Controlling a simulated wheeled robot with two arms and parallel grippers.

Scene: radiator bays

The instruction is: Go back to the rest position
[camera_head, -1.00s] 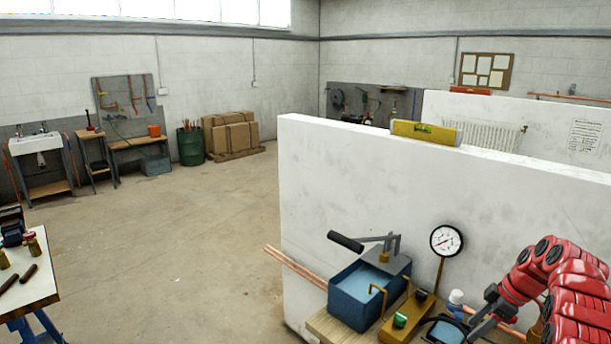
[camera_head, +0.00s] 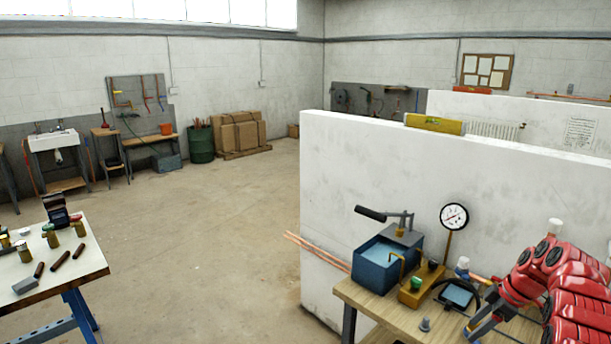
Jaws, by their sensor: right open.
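My right gripper (camera_head: 477,326) is at the lower right, at the end of my red right arm. It is open over the wooden bench (camera_head: 362,300), and nothing shows between its fingers. On that bench stand a blue test pump (camera_head: 385,262) with a black-handled lever, a brass block (camera_head: 420,288) with a green knob, and a round pressure gauge (camera_head: 454,216) on a stem. A dark device with a blue-grey face (camera_head: 457,296) lies close to the gripper. My left gripper is out of view.
A white partition wall (camera_head: 345,170) stands behind the bench, with a yellow level (camera_head: 433,124) on top. Copper pipes (camera_head: 318,252) run low along it. The floor between (camera_head: 200,250) is clear.

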